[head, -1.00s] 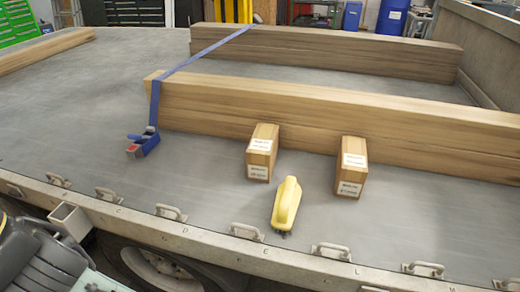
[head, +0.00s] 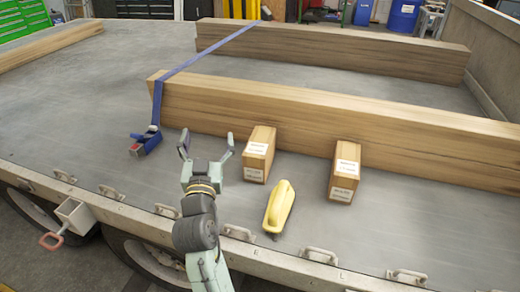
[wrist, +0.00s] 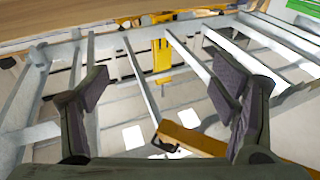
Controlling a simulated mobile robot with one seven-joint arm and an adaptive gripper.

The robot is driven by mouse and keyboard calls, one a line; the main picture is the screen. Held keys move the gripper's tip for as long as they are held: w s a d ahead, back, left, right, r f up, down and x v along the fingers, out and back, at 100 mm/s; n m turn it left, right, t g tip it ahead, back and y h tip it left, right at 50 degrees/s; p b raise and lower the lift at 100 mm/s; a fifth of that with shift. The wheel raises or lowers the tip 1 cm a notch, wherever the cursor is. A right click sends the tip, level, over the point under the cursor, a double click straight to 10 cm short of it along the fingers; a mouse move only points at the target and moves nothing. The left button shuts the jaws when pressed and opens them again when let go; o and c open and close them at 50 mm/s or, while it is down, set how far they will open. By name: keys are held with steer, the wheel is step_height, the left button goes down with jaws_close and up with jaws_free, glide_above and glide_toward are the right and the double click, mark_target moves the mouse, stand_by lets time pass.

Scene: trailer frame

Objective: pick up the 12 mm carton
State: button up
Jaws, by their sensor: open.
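Two brown cartons with white labels stand on the trailer bed, a left carton (head: 258,154) and a right carton (head: 345,171). The label print is too small to tell which one is 12 mm. My gripper (head: 207,140) is open and empty, with its fingers pointing up in the picture, just left of the left carton. A gap shows between the right finger and that carton. In the wrist view the open fingers (wrist: 160,88) have nothing between them, and neither carton can be made out.
A yellow tool (head: 279,207) lies in front of the cartons. A long wooden beam (head: 420,148) runs close behind them. A blue strap with a ratchet (head: 147,142) lies left of my gripper. Metal handles (head: 240,233) line the bed's front edge.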

mark_target(258, 146)
steer(key=d+f+m+g+h, duration=0.1)
steer(key=d+f, duration=0.1)
steer(key=d, duration=0.1)
steer(key=d+f+m+g+h, duration=0.1)
steer(key=d+f+h, duration=0.1)
steer(key=d+f, duration=0.1)
steer(key=d+f+h, duration=0.2)
steer(key=d+f, duration=0.1)
steer(key=d, duration=0.1)
steer(key=shift+w+d+m+g, duration=0.1)
steer(key=shift+d+m+g, duration=0.05)
steer(key=shift+m+g, duration=0.25)
steer(key=p+x, duration=0.3)
steer(key=x, duration=0.3)
steer(key=shift+w+d, duration=0.15)
steer(key=shift+w, duration=0.05)
steer(key=shift+w+d+f+p, duration=0.15)
steer(key=shift+w+p, duration=0.15)
steer(key=shift+w, duration=0.2)
steer(key=shift+c, duration=0.5)
steer(key=c, duration=1.7)
